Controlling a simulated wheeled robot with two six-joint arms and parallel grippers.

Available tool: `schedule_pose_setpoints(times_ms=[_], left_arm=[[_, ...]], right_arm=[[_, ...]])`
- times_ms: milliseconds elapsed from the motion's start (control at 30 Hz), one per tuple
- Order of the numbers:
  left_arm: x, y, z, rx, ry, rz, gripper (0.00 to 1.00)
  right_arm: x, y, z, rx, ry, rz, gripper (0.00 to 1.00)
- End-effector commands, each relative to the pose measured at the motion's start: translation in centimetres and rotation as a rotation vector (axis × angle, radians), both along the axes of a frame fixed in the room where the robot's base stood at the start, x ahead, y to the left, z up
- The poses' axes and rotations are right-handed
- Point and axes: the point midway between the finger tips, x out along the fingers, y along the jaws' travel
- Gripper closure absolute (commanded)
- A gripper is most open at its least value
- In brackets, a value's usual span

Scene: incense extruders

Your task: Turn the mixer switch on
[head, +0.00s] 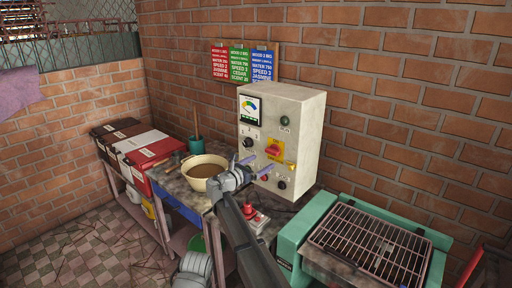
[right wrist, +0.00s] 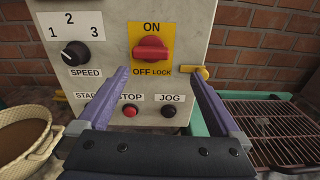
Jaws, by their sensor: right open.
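The control box (head: 300,110) is a pale cabinet standing against the brick wall. Its red rotary switch (head: 272,149) sits on a yellow plate marked ON above and OFF LOCK below. In the right wrist view the switch (right wrist: 152,48) shows its handle lying roughly level. My right gripper (head: 257,166) is in front of the box, just below the switch in the picture. In the right wrist view its two purple fingers (right wrist: 158,78) are spread wide and empty, with the plate's lower edge between their tips. Whether they touch the panel I cannot tell. My left gripper is not visible.
A speed knob (right wrist: 75,54), a red stop button (right wrist: 130,111) and a black jog button (right wrist: 169,110) sit around the switch. A bowl of brown mix (head: 205,172) stands left of the box. A green-framed grill rack (head: 370,243) is at the right.

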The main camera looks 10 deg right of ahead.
Motion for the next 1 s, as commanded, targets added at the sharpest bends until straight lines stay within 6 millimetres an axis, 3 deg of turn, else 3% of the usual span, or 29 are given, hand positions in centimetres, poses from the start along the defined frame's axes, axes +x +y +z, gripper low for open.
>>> schedule_pose_setpoints(times_ms=[467, 1000], left_arm=[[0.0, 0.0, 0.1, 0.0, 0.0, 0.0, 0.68], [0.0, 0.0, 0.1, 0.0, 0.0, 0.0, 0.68]], right_arm=[[1.5, -0.8, 0.8, -0.062, 0.024, 0.009, 0.0], [5.7, -6.1, 0.8, -0.06, 0.023, 0.009, 0.0]])
